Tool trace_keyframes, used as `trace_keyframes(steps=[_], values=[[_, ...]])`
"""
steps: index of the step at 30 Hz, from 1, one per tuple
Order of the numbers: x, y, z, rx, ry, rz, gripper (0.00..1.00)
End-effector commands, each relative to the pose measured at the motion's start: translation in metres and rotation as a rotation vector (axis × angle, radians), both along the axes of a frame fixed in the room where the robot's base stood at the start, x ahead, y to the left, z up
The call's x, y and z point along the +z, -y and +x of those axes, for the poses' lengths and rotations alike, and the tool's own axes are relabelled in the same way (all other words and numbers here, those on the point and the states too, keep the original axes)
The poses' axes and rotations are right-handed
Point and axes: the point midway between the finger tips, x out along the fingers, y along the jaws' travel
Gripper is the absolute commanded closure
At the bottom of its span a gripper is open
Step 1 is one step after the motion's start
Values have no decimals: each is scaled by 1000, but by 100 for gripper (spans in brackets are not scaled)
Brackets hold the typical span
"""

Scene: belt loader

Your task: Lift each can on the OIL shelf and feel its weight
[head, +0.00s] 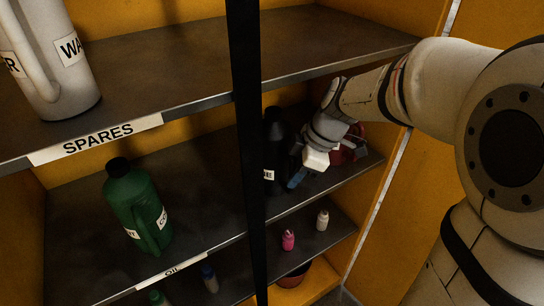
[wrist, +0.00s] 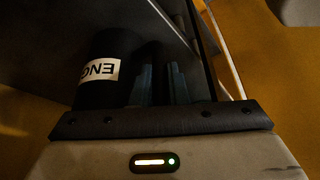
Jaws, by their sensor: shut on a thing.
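The OIL shelf (head: 195,215) is the middle shelf, with its label on the front edge. A green can (head: 135,205) stands at its left. A black can (head: 275,130) is right of the dark post, which hides part of it; its label shows as "ENG" in the wrist view (wrist: 100,70). My gripper (head: 297,178) is at the black can's right side. In the wrist view its fingers (wrist: 160,85) are shut around a dark upright part, seemingly the can's handle. Whether the can's base is off the shelf is hidden. A red item (head: 345,150) sits behind my gripper, mostly covered.
A dark vertical post (head: 247,130) stands before the shelves. The SPARES shelf (head: 170,70) is close above my wrist and carries a grey jug (head: 55,60). Small bottles, including a pink one (head: 288,240) and a white one (head: 322,220), stand on the shelf below.

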Motion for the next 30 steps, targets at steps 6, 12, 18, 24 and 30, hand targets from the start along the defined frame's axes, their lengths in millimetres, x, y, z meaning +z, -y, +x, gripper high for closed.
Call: trace_keyframes(steps=[6, 12, 18, 24, 30], values=[[0, 0, 0, 0, 0, 0, 100], [1, 0, 1, -1, 3, 1, 100], [4, 0, 1, -1, 4, 1, 100], [18, 0, 1, -1, 6, 3, 100], [15, 19, -26, -5, 6, 2, 100]])
